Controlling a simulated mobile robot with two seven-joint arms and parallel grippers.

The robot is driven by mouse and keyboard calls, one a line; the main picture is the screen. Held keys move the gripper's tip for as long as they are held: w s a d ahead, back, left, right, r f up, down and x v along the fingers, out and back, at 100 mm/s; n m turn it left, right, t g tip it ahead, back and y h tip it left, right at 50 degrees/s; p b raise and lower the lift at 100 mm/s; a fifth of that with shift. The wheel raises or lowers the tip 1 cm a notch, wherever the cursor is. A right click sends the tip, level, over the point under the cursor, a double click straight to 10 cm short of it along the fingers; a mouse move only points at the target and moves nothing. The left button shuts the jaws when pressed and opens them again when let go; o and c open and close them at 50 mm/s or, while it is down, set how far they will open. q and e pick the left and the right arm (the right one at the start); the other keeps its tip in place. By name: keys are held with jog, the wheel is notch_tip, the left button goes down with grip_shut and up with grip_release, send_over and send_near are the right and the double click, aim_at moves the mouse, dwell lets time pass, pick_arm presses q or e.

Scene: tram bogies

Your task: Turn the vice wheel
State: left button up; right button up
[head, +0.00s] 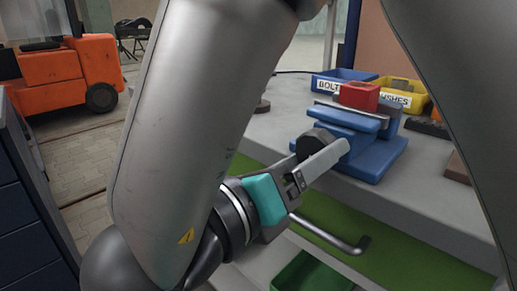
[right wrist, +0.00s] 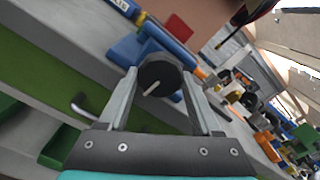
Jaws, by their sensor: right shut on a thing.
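The vice (head: 370,150) is blue and sits at the front edge of the grey workbench, with a red block (head: 358,96) at its top. Its dark round wheel (head: 309,145) faces the front. My right gripper (head: 325,156) is shut on the wheel, and one finger hides part of it in the head view. In the right wrist view the black wheel (right wrist: 160,70) with a pale handle pin lies between the two fingers (right wrist: 160,84). The vice (right wrist: 128,50) and red block (right wrist: 179,28) show behind it. My left gripper is not in view.
A blue bin marked BOLT (head: 343,80) and a yellow bin (head: 402,97) stand behind the vice on the workbench (head: 390,200). A bent grey handle (head: 335,238) sticks out below the bench front. A green bin (head: 310,273) is lower down. An orange vehicle (head: 65,72) stands at the far left.

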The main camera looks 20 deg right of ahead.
jog(key=shift+m, duration=0.6)
jog(key=o, duration=1.4)
